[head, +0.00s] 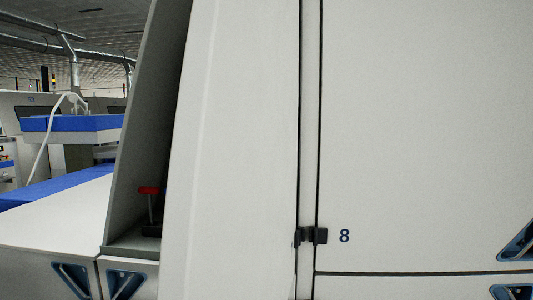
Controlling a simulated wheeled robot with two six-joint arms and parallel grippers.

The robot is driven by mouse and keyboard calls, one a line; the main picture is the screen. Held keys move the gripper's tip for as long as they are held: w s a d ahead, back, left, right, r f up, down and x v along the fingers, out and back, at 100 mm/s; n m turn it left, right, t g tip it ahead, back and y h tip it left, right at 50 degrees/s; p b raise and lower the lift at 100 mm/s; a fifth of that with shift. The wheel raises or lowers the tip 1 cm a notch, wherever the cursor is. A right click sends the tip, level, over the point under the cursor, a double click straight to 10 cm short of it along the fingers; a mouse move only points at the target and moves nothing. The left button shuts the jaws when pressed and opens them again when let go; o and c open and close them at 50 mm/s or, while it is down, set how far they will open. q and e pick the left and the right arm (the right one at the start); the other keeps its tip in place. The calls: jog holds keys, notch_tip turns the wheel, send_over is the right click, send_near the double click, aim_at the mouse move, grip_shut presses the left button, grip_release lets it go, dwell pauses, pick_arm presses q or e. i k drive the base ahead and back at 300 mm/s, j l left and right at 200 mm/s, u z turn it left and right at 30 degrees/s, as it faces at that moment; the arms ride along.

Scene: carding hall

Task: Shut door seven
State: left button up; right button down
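A large pale panel (235,150), which looks like a door, fills the middle of the head view. A dark opening (176,110) shows along its left side, so it seems to stand ajar. No number is visible on it, so I cannot confirm that it is door seven. To its right, past a narrow strip, is a flush panel (425,130) marked 8. Small black fittings (311,236), perhaps hinges, sit at the seams between them. Neither of my grippers is in view.
A red-topped part (149,191) shows inside the opening. Blue triangular recesses (125,284) mark lower panels at the left and the right edge. A white machine top (55,210) with blue surfaces lies at the left. Ducts (66,45) run overhead.

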aim_at(229, 232)
jog(key=i+j, duration=0.1)
jog(key=k+l, duration=0.25)
jog(key=k, duration=0.25)
jog(key=k+l, duration=0.25)
jog(key=k, duration=0.25)
jog(key=k+l, duration=0.3)
jog(key=k, duration=0.15)
jog(key=u, duration=0.05)
